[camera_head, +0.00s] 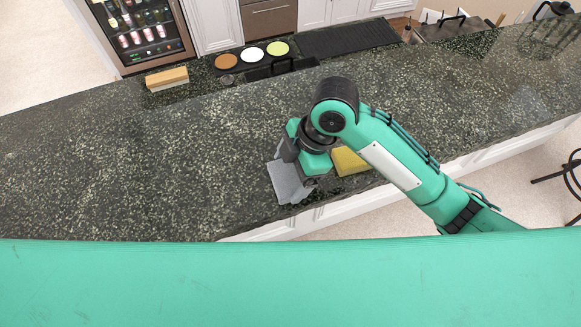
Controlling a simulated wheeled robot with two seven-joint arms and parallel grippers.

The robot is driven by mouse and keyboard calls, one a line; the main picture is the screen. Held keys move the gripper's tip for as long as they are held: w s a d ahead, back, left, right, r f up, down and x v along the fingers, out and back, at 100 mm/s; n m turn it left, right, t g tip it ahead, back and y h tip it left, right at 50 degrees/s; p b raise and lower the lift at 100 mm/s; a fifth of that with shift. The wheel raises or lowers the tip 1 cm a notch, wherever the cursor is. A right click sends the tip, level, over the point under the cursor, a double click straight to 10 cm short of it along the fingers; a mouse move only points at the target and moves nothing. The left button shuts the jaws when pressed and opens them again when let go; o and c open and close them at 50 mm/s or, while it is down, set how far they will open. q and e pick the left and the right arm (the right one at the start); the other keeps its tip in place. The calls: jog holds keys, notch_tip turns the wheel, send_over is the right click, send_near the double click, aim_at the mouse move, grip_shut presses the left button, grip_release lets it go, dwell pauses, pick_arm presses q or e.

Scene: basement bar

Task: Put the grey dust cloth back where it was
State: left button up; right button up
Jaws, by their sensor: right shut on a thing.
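The grey dust cloth (287,182) is at the front edge of the dark speckled counter (130,150), near the middle of the view. My right gripper (296,178) is above it, pointing down, and is shut on the cloth. The fingers and part of the cloth are hidden by the gripper body. I cannot tell whether the cloth touches the counter top. My left gripper is not in view.
A yellow sponge-like block (349,161) lies just right of the gripper, partly behind my arm. A wooden-backed brush or block (167,78) and a dark tray with three coloured discs (252,55) stand at the back. The counter's left part is clear.

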jog(key=o, duration=0.7)
jog(key=shift+a, duration=0.1)
jog(key=b+v, duration=0.2)
jog(key=v, duration=1)
